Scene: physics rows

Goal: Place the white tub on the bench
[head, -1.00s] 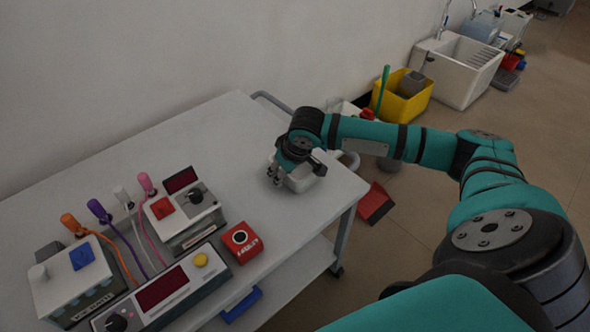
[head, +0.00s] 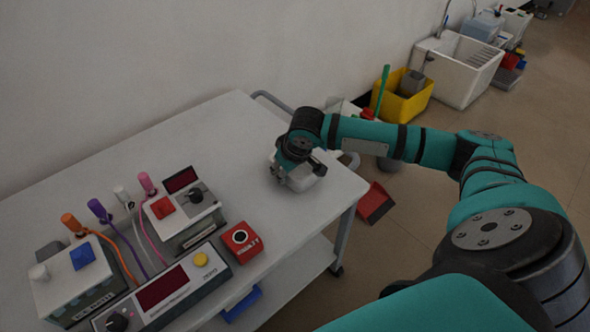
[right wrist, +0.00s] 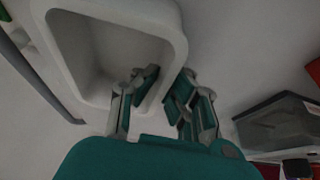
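The white tub (head: 303,180) is at the right end of the white bench (head: 225,145), partly hidden under my right gripper. I cannot tell whether its base touches the top. In the right wrist view the tub (right wrist: 110,50) shows its empty inside at upper left. My right gripper (head: 283,172) is at the tub's left side in the head view. In the right wrist view its fingers (right wrist: 165,88) lie on either side of the tub's wall, one inside and one outside, close against it. My left gripper is not in view.
On the bench's left part stand devices with knobs and cables (head: 165,290) and a red box (head: 241,242). A red dustpan (head: 375,203) lies on the floor to the right. A yellow bucket (head: 403,98) and a white sink (head: 458,70) stand further back. The bench's back middle is clear.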

